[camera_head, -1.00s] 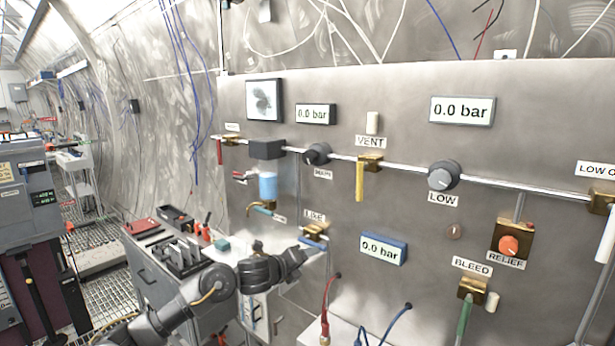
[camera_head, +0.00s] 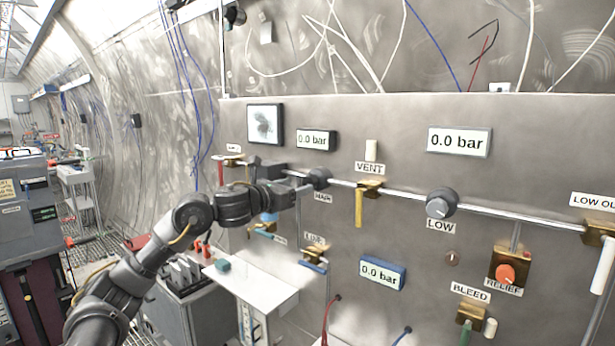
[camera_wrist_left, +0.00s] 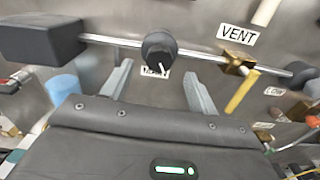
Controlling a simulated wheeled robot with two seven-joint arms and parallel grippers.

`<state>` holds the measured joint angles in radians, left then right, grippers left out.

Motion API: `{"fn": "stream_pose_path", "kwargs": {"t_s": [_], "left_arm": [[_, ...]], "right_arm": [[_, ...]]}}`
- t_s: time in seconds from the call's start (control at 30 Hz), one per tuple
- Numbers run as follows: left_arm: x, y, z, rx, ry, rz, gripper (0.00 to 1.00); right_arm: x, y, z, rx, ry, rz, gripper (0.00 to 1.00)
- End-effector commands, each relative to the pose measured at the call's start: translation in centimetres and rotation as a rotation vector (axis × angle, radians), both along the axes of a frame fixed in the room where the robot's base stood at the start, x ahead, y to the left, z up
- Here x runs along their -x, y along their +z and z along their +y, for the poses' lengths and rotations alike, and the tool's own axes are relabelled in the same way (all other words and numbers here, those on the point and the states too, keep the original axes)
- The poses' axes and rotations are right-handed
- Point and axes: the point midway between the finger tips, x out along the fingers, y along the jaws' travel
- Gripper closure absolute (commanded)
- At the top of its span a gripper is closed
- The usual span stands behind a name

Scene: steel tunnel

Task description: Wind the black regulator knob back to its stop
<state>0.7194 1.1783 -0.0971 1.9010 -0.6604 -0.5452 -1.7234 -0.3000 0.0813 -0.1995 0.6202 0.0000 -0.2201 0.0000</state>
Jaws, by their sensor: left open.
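The black regulator knob (camera_head: 319,177) with the partly hidden label below it sits on the steel pipe across the panel. In the left wrist view the black knob (camera_wrist_left: 158,48) shows a white pointer line, tilted slightly. My left gripper (camera_head: 304,184) is raised in front of the panel, just left of the knob in the head view. In the left wrist view my left gripper's fingers (camera_wrist_left: 157,86) are spread apart, with the knob ahead of and between them. I see no contact. My right gripper is not in view.
A yellow VENT lever (camera_head: 359,205) hangs right of the knob, and the LOW knob (camera_head: 441,203) sits further right. A dark block (camera_wrist_left: 42,41) stands left on the pipe. A white-topped bench (camera_head: 250,278) is below my left arm. Gauges read 0.0 bar.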

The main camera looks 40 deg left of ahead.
Motion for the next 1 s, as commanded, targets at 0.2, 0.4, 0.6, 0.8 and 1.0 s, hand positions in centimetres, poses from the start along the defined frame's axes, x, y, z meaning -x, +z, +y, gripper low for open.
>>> {"fn": "stream_pose_path", "kwargs": {"t_s": [0.2,0.4,0.6,0.8,1.0], "left_arm": [[-3.7,0.3,0.1,0.005,0.0,0.0,0.41],[-5.4,0.1,0.1,0.003,0.0,0.0,0.41],[-5.6,0.0,0.1,0.0,0.0,0.0,0.41],[-5.6,0.0,0.1,0.0,0.0,0.0,0.51],[-5.6,0.0,0.1,0.0,0.0,0.0,0.77]], "right_arm": [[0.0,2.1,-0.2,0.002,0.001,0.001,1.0],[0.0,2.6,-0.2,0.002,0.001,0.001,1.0],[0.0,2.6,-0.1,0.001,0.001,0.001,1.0],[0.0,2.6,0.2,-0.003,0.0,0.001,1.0],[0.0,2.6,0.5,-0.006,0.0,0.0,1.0]]}}
